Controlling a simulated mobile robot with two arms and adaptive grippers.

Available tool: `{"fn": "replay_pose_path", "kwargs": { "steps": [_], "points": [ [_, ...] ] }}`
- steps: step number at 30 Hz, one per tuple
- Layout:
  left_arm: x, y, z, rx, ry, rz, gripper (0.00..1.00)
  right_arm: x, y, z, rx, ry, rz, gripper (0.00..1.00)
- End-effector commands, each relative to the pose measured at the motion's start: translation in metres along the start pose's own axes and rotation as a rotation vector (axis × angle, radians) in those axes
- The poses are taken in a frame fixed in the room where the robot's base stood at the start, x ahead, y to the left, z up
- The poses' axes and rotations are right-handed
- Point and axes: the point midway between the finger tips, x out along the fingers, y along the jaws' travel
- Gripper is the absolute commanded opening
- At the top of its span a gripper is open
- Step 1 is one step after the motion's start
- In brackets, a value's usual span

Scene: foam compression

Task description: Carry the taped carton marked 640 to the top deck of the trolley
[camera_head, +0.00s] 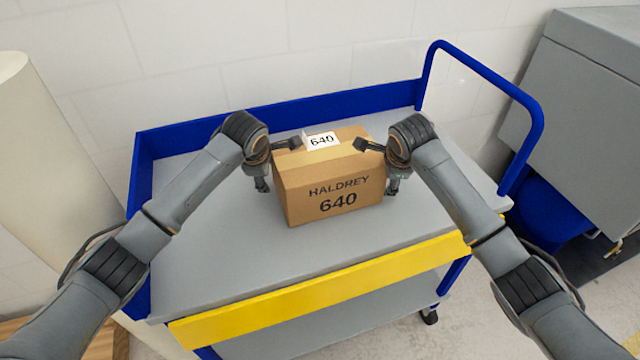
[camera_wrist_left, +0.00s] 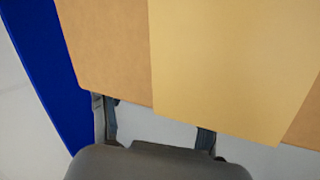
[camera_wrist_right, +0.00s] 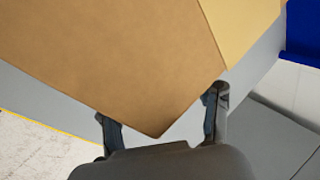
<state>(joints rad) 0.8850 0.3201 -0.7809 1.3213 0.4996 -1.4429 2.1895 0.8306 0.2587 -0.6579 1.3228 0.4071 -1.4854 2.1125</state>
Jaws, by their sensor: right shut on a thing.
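The brown taped carton (camera_head: 330,200) with "HALDREY 640" on its front and a white 640 label on top is over the grey top deck of the trolley (camera_head: 230,250). It looks upright; whether its base touches the deck is hard to tell. My right gripper (camera_head: 376,166) is shut on the carton's right side; a corner of the carton (camera_wrist_right: 130,60) lies between its fingers in the right wrist view. My left gripper (camera_head: 277,165) is at the carton's left side, its fingers spread. In the left wrist view the fingers are at the edge of the carton (camera_wrist_left: 110,50).
A blue rim (camera_head: 290,110) runs along the deck's back and a blue handle (camera_head: 500,85) rises at right. A yellow strip (camera_head: 320,285) marks the front edge. A grey cabinet (camera_head: 590,90) stands at right, a cream column (camera_head: 50,140) at left. The deck's front left is bare.

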Motion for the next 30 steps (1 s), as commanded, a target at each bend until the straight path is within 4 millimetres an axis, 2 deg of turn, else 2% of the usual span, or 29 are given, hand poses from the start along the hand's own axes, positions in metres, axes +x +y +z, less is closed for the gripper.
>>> {"fn": "replay_pose_path", "kwargs": {
  "steps": [1,8,12,19,20,23,30],
  "points": [
    [-0.003,-0.003,0.016,0.018,-0.031,-0.001,0.57,-0.004,-0.002,0.014,-0.004,-0.03,-0.011,0.57],
    [-0.003,-0.002,0.007,0.017,-0.03,-0.001,0.57,-0.004,-0.002,0.005,-0.004,-0.029,-0.01,0.57],
    [-0.003,-0.002,-0.001,0.014,-0.028,-0.002,0.81,-0.004,-0.002,-0.003,-0.005,-0.028,-0.009,0.57],
    [-0.003,-0.002,-0.006,0.008,-0.022,-0.003,0.81,-0.003,-0.001,-0.007,-0.003,-0.021,-0.004,0.57],
    [-0.003,-0.002,-0.006,0.008,-0.021,-0.003,0.81,-0.003,-0.001,-0.008,-0.003,-0.02,-0.004,0.61],
    [-0.003,-0.001,-0.007,0.006,-0.02,-0.004,0.81,-0.002,-0.001,-0.009,-0.003,-0.018,-0.003,0.81],
    [-0.002,-0.001,-0.009,0.005,-0.017,-0.004,0.81,-0.002,0.0,-0.01,-0.002,-0.016,-0.002,0.83]
  ]
}}
